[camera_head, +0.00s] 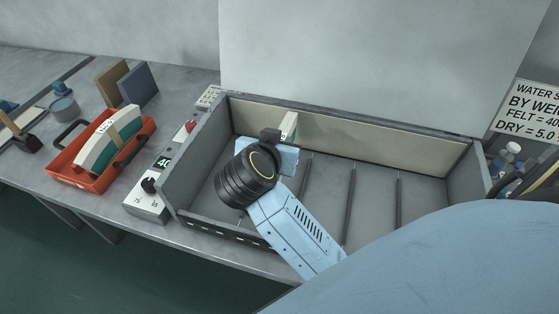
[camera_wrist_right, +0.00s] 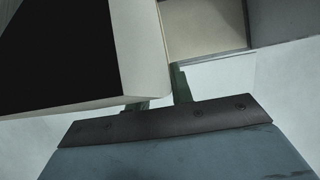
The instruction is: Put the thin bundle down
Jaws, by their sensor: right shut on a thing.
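The thin bundle shows in the head view as a small white and green piece (camera_head: 289,124) standing up just behind my right gripper (camera_head: 272,140), inside the grey divided box (camera_head: 325,215) near its left end. My right gripper is shut on it; the wrist and jaws hide most of it. In the right wrist view a large pale block with a dark face (camera_wrist_right: 140,45) rises from between the finger area of the right gripper (camera_wrist_right: 163,98). I cannot tell whether the bundle's lower edge touches the box floor. My left gripper is not in view.
A red tray (camera_head: 66,174) at left holds a thicker banded white and green bundle (camera_head: 104,145). A control box with dial (camera_head: 147,200) stands by the box's left wall. Blue and brown blocks (camera_head: 138,84) stand behind. Slots right of my gripper look empty. Bottles (camera_head: 507,157) stand at right.

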